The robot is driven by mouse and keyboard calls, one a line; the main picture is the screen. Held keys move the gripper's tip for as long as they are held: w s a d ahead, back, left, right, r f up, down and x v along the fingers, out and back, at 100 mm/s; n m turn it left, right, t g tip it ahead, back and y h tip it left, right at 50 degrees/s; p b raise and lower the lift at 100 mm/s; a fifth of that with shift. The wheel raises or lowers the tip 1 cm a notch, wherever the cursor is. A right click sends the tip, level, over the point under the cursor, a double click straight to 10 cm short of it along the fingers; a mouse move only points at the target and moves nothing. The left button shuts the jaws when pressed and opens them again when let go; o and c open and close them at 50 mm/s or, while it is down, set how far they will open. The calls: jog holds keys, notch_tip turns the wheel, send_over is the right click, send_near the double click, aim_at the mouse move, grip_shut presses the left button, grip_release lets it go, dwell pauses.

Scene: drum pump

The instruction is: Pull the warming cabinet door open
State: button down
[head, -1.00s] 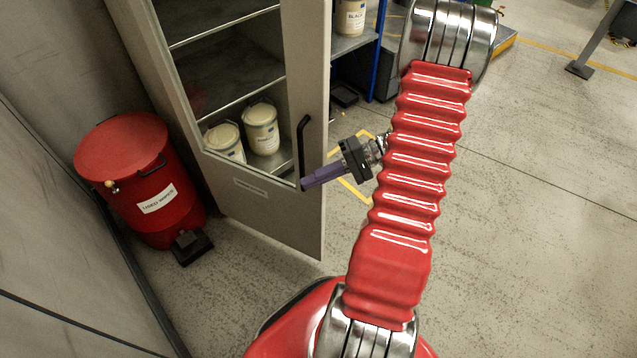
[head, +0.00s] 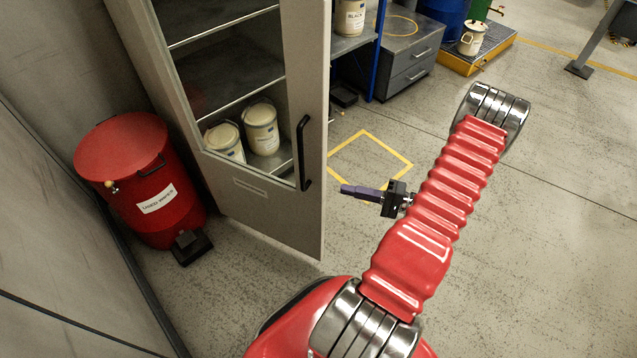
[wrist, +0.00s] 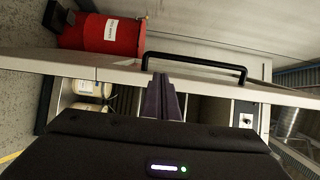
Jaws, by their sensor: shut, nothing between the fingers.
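The warming cabinet (head: 178,95) stands at left in the head view, tall and grey. Its door (head: 310,215) has a glass pane and a black bar handle (head: 301,155) near the right edge. The fingers are shut and empty. In the wrist view the fingers (wrist: 162,82) point toward the door frame (wrist: 95,70), and the handle (wrist: 205,63) lies just beyond their tips, to the right.
Cream tins (head: 261,128) stand inside the cabinet behind the glass. A red drum (head: 130,175) with a black pedal (head: 190,246) stands left of the cabinet. A grey drawer unit (head: 405,60) and a yellow-edged pallet (head: 480,50) are at the back.

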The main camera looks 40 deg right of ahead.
aim_at(318, 184)
jog(key=shift+x, duration=5)
jog(key=shift+a, duration=0.15)
